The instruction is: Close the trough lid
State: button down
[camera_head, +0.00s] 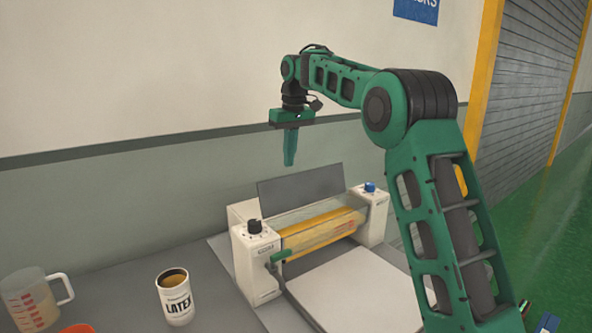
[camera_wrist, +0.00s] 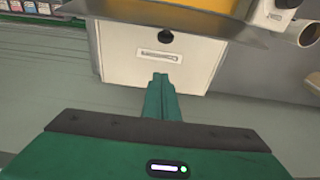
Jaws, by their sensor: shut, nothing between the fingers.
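The trough machine has two white end blocks, the left one (camera_head: 256,262) with a black knob and the right one (camera_head: 371,214) with a blue knob. A yellow roller or trough (camera_head: 318,232) lies between them. The dark grey trough lid (camera_head: 302,190) stands up, tilted open, along the machine's back edge. My gripper (camera_head: 289,163) is shut and empty, pointing down above the lid's upper edge; I see no clear contact. In the wrist view, my gripper's fingers (camera_wrist: 161,78) are together in front of a white end face (camera_wrist: 158,68), with a grey panel edge, likely the lid, above.
A flat white bed (camera_head: 350,285) lies in front of the roller. The wall (camera_head: 150,160) is close behind.

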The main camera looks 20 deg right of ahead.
aim_at(304, 188)
jog(key=s+f, duration=0.1)
jog(key=s+d+f, duration=0.1)
jog(key=s, duration=0.1)
jog(key=shift+s+d+f, duration=0.1)
jog(key=shift+s+f, duration=0.05)
jog(key=shift+s, duration=0.05)
jog(key=shift+s, duration=0.15)
dwell(0.5)
